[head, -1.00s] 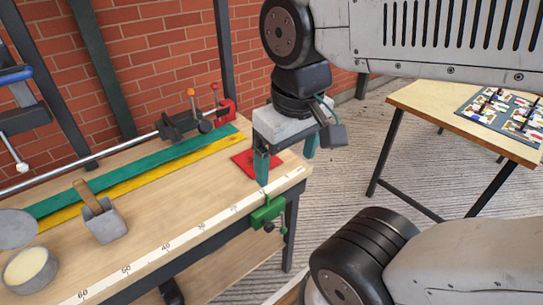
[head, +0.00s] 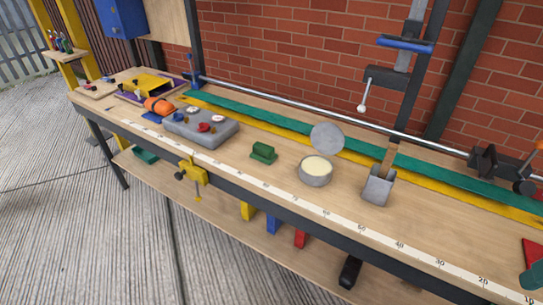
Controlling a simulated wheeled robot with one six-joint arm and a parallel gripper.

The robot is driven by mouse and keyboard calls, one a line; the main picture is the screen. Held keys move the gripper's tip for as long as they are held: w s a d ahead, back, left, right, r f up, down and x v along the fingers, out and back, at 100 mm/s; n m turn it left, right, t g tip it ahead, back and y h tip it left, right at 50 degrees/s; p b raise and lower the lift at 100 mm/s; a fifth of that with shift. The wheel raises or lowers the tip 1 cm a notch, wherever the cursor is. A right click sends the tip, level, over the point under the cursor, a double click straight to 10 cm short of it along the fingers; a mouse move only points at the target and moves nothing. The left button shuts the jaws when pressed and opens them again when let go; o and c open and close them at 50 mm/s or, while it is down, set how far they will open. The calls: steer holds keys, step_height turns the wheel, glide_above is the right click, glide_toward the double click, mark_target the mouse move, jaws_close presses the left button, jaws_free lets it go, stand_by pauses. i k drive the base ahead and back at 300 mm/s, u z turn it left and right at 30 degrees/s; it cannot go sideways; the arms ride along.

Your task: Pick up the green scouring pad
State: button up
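The green scouring pad (head: 263,152) is a small dark green block lying on the wooden workbench (head: 228,172), left of the middle of the head view. It stands between a grey box with knobs and a round tin, apart from both. Of my gripper (head: 534,276) only a teal fingertip shows at the lower right edge, by a red mat (head: 533,255). It is far to the right of the pad. The rest of my gripper is out of frame, so its opening cannot be seen.
Right of the pad are the open tin (head: 315,172), its lid (head: 327,138) and a grey pot with a brush (head: 378,187). Left is the grey box (head: 200,128). A yellow clamp (head: 192,173) grips the front edge. A metal rail (head: 330,118) runs along the back.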

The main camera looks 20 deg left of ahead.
mark_target(266, 154)
steer(key=u, duration=1.1)
steer(key=k, duration=0.4)
steer(key=u, duration=0.55)
steer(key=i, duration=1.45)
steer(key=z, duration=0.45)
